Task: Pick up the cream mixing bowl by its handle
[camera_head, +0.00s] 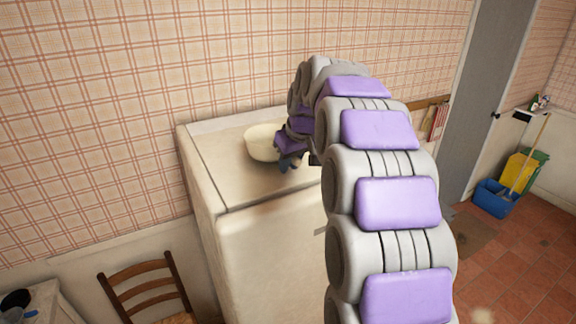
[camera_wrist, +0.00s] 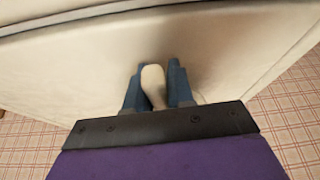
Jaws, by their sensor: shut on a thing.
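The cream mixing bowl (camera_head: 260,143) is on or just above the top of a tall cream cabinet, near the wall. Its right side is partly hidden by my arm. My gripper (camera_head: 289,162) is at the bowl's right side, its blue fingers pointing down. In the wrist view my gripper (camera_wrist: 156,82) has its blue fingers closed on either side of a narrow cream piece, the bowl's handle (camera_wrist: 153,84). The rest of the bowl is not clearly made out in that view. I cannot tell whether the bowl touches the top.
The cream cabinet (camera_head: 225,178) has clear space on top around the bowl. Plaid wallpaper stands close behind. A wooden chair (camera_head: 145,285) is at lower left. A blue bucket (camera_head: 496,199) stands on the tiled floor at right, near a grey door (camera_head: 487,95).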

